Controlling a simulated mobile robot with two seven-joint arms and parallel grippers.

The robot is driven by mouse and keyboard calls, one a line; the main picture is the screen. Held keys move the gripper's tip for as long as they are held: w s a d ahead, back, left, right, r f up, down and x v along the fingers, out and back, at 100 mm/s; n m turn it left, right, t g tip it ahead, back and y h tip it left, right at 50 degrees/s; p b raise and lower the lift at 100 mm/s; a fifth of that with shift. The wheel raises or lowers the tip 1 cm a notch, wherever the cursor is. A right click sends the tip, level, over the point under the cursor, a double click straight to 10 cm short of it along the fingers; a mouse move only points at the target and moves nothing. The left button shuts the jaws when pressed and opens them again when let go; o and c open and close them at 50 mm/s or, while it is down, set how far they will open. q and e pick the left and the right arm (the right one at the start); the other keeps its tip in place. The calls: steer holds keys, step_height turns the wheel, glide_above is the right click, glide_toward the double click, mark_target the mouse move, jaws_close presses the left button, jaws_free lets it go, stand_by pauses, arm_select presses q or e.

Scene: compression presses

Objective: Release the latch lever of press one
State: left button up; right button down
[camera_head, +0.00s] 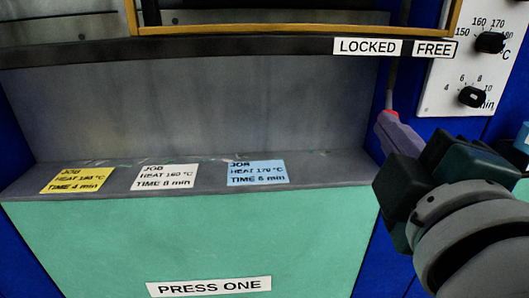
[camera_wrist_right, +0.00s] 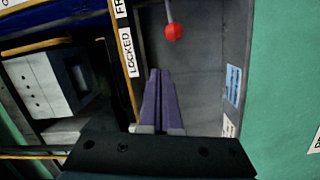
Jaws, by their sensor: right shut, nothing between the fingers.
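Press one (camera_head: 200,245) has a teal front with a "PRESS ONE" plate (camera_head: 208,286). Its latch lever (camera_head: 391,80) is a thin rod with a red knob, hanging just below the gap between the "LOCKED" label (camera_head: 367,47) and the "FREE" label (camera_head: 435,48). In the right wrist view the red knob (camera_wrist_right: 173,32) is just beyond the fingertips, slightly right, with a visible gap. My right gripper (camera_head: 384,118) has purple fingers, shut and empty; its tips overlap the knob in the head view. They also show in the right wrist view (camera_wrist_right: 159,73). My left gripper is out of view.
Yellow (camera_head: 77,180), white (camera_head: 165,177) and blue (camera_head: 257,173) job cards lie on the press ledge. A white panel with a temperature dial (camera_head: 489,42) and a minute dial (camera_head: 472,97) stands at the right. A yellow frame bar (camera_head: 290,29) crosses above the dark rail.

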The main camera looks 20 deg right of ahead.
arm_select(q)
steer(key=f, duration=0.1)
steer(key=b, duration=0.1)
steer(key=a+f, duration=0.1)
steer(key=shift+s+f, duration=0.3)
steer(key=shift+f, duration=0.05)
arm_select(e)
steer(key=shift+w+a+f+n+t+y, duration=0.1)
steer(key=shift+a+f+n+t+y, duration=0.1)
steer(key=shift+a+f+n, duration=0.3)
steer(key=shift+w+a+f+n+t+y, duration=0.1)
steer(key=shift+a+f+n+t+y, duration=0.1)
steer(key=shift+a+f, duration=0.35)
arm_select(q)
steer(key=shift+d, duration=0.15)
arm_select(e)
steer(key=shift+a+r, duration=0.1)
steer(key=shift+r, duration=0.05)
steer(key=f+p+x, duration=0.1)
steer(key=p+x, duration=0.1)
steer(key=x, duration=0.8)
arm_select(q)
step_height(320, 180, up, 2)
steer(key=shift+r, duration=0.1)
arm_select(e)
steer(key=s+d, duration=0.2)
steer(key=d, duration=0.1)
steer(key=shift+s+r, duration=0.1)
steer(key=shift+s, duration=0.15)
steer(key=shift+s+d, duration=0.1)
